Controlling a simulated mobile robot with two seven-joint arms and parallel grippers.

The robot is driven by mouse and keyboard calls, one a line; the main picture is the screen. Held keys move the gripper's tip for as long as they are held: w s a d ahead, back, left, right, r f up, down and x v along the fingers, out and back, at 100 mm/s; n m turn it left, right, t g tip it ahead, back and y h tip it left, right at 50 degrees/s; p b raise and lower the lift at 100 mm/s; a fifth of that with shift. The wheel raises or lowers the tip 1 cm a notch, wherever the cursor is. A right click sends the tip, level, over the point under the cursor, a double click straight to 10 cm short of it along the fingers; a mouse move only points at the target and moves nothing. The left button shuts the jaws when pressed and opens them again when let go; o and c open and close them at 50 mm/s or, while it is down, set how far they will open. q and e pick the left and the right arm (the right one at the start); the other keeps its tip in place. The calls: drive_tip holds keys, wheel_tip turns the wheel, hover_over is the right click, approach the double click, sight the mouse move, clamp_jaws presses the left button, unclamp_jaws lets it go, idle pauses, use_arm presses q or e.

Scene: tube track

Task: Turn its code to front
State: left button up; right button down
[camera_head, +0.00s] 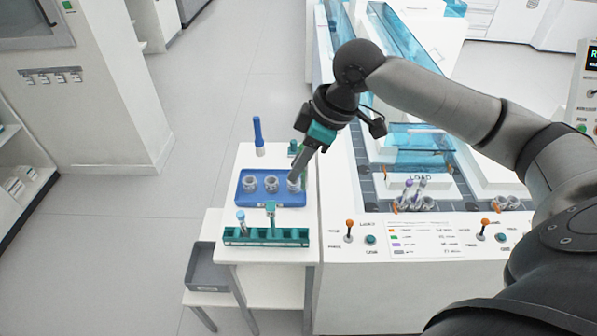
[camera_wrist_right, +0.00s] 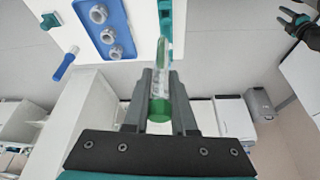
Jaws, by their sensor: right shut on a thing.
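My right gripper (camera_head: 299,176) is shut on a tube with a green cap (camera_wrist_right: 160,108). In the right wrist view its fingers (camera_wrist_right: 161,95) close around the tube just below the cap. The tube is clear with a whitish label part; no code can be read. In the head view the gripper is over the right end of a blue tray (camera_head: 262,202), in front of the rightmost grey holder, and hides most of the tube. My left gripper (camera_wrist_right: 296,22) shows only small and dark in the wrist view's upper right corner.
The tray has several grey round holders (camera_head: 271,183). A teal rack (camera_head: 240,238) with tubes stands in front, a blue pen-like item (camera_head: 258,135) behind. A grey bin (camera_head: 205,268) is lower left. The white machine (camera_head: 400,245) with levers and purple-capped tubes (camera_head: 420,188) stands right.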

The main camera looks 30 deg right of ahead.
idle(0.4)
drive_tip(key=shift+f+b, duration=3.05)
drive_tip(key=shift+f, duration=6.65)
